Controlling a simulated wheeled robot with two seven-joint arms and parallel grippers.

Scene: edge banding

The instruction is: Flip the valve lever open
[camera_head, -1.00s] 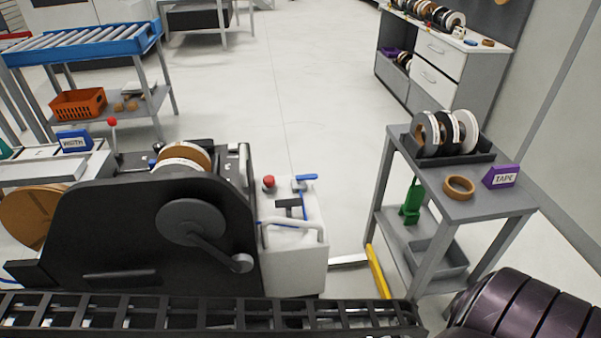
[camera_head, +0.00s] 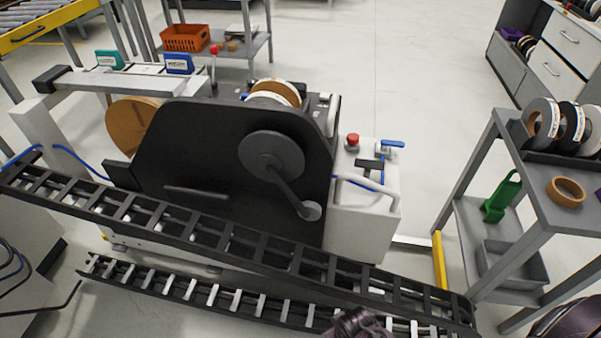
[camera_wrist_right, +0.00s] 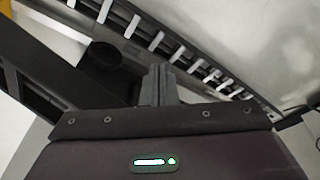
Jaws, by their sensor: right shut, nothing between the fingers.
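The blue valve lever (camera_head: 391,144) sits on the top right of the white machine housing (camera_head: 365,225), just right of a red knob (camera_head: 352,139). It lies flat and points to the right. My right gripper (camera_wrist_right: 158,75) shows in the right wrist view, its fingers shut and empty near black frame parts, and apart from the lever. A dark purple part of one of my arms (camera_head: 357,322) shows at the bottom edge of the head view; I cannot tell which arm. My left gripper is not recognisable in either view.
A black cable chain (camera_head: 215,232) runs across the front of the machine. A black panel with a crank (camera_head: 272,155) stands left of the lever. A grey cart (camera_head: 560,210) with tape rolls stands at the right. A white curved handle (camera_head: 365,188) sits below the lever.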

